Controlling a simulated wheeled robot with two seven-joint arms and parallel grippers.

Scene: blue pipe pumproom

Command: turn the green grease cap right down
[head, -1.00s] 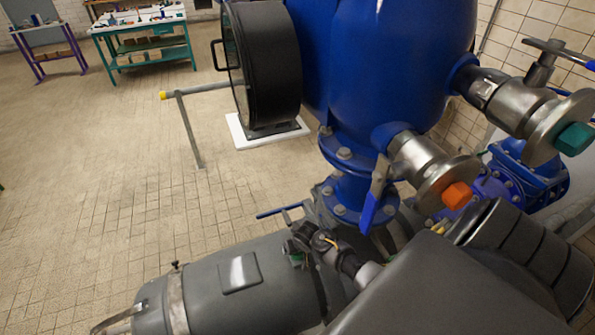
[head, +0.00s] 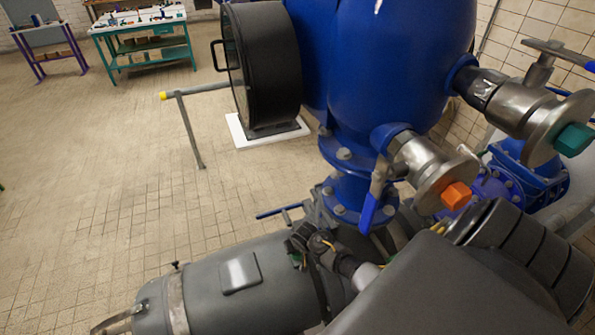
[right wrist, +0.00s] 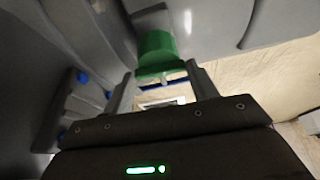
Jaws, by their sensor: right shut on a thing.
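The green grease cap (right wrist: 158,52) shows in the right wrist view, its lower rim between the two finger tips. My right gripper (right wrist: 160,76) is shut on the cap, with one finger on each side of it. The grey machine body behind the cap is close by. In the head view the cap itself is hard to make out. Its base and whatever lies under it are hidden. My left gripper is in neither current view.
A grey motor-like cylinder (head: 215,287) lies along the bottom of the head view. A blue vessel (head: 395,70) rises behind, with a valve stub ending in an orange plug (head: 456,195) and another in a teal plug (head: 574,139). Open tiled floor (head: 100,180) lies to the left.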

